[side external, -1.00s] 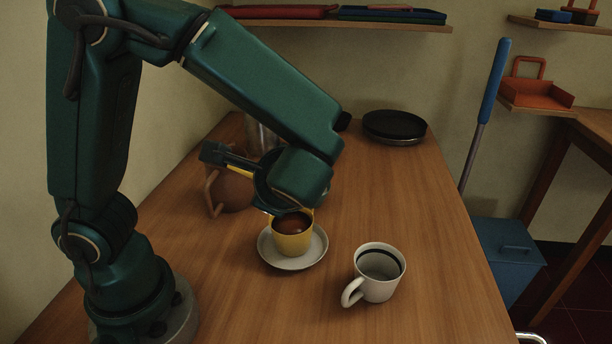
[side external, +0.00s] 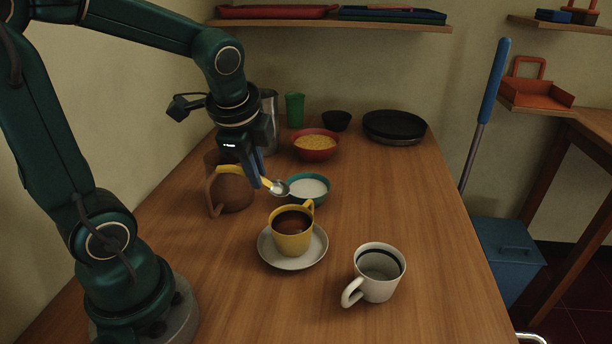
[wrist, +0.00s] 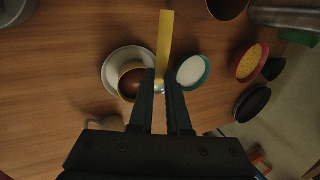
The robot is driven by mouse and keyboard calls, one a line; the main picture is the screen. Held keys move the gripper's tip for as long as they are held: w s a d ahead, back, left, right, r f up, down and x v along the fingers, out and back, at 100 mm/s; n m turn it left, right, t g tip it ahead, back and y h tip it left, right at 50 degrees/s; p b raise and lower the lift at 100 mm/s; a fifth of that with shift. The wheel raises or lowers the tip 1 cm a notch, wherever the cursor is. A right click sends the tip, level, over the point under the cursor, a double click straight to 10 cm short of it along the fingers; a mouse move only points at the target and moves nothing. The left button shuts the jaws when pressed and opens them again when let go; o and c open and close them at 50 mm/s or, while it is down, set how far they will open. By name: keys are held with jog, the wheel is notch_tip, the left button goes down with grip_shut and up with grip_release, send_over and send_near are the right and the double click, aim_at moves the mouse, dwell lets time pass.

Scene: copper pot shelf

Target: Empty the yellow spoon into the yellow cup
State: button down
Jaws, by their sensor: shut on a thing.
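The yellow cup (side external: 291,240) stands upright on a white saucer (side external: 268,258) and holds a dark brown liquid. My gripper (side external: 258,180) is shut on the yellow spoon (side external: 231,169), behind and a little left of the cup in the side view. The spoon's metal bowl (side external: 280,188) points right, next to the rim of a teal bowl of white contents (side external: 309,188). I cannot tell whether the spoon carries anything. In the wrist view the yellow handle (wrist: 165,42) sticks out past the fingers, and the cup (wrist: 127,70) is partly hidden by the left finger.
A white mug (side external: 379,275) stands front right of the saucer. A brown jug (side external: 233,189) is left of my gripper. Behind are a red bowl of yellow grains (side external: 316,146), a green cup (side external: 295,110), a small dark bowl (side external: 336,121) and black pans (side external: 394,126).

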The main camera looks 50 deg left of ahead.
jog(key=shift+a+r+n+h, duration=0.15)
jog(key=shift+a+r+h, duration=0.1)
jog(key=shift+a+h, duration=0.7)
jog(key=shift+a+r+n+h, duration=0.1)
jog(key=shift+a+r+h, duration=0.1)
jog(key=shift+a+h, duration=0.65)
jog(key=shift+a+r+n+h, duration=0.2)
jog(key=shift+a+h, duration=0.35)
jog(key=shift+h, duration=0.75)
jog(key=shift+r, duration=0.1)
jog(key=shift+r, duration=2.95)
